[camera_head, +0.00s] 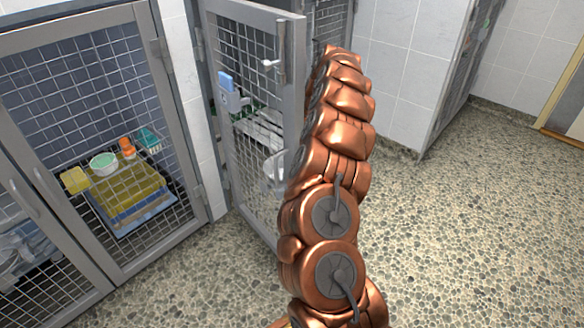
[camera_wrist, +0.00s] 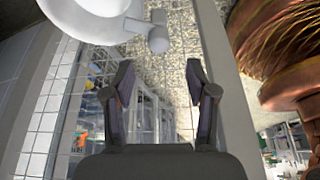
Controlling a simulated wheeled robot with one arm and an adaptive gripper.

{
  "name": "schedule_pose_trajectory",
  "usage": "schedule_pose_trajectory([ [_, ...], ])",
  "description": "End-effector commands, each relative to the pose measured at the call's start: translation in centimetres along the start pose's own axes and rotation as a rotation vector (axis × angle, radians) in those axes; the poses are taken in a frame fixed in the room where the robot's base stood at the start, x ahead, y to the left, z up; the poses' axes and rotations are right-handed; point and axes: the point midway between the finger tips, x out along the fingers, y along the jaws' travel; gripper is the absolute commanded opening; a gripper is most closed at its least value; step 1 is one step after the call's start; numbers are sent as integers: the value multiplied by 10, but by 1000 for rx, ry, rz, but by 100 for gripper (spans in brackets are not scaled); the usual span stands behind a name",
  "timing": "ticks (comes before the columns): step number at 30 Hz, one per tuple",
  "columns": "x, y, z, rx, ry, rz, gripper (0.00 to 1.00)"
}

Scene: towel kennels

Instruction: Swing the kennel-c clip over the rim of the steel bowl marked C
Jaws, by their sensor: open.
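The steel bowl (camera_head: 273,170) shows through the mesh of the open kennel door, partly hidden behind my copper arm. In the wrist view a large pale rounded body, apparently the bowl (camera_wrist: 92,8), fills the upper left. A short pale bar with a round knob, apparently the clip (camera_wrist: 158,40), stands at its right side. No letter C is readable, and I cannot tell whether the clip touches the rim. My gripper (camera_wrist: 163,80) is open and empty, its dark fingers spread below the knob, apart from it. In the head view my arm hides the gripper.
The mesh door (camera_head: 243,110) stands open, with a handle (camera_head: 272,63) and a blue tag (camera_head: 226,82). The closed kennel on the left holds a green-topped bowl (camera_head: 103,163), an orange item (camera_head: 127,147) and a yellow towel (camera_head: 128,188). The pebbled floor (camera_head: 470,220) at right is clear.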

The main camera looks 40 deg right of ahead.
Motion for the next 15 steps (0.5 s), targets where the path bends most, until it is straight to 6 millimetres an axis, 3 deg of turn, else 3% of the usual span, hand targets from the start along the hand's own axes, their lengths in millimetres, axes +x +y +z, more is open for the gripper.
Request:
schedule_pose_trajectory([
  [4, -22, 0, 1, 0, -3, 3, 57],
  [15, -46, -1, 0, 0, 0, 0, 57],
])
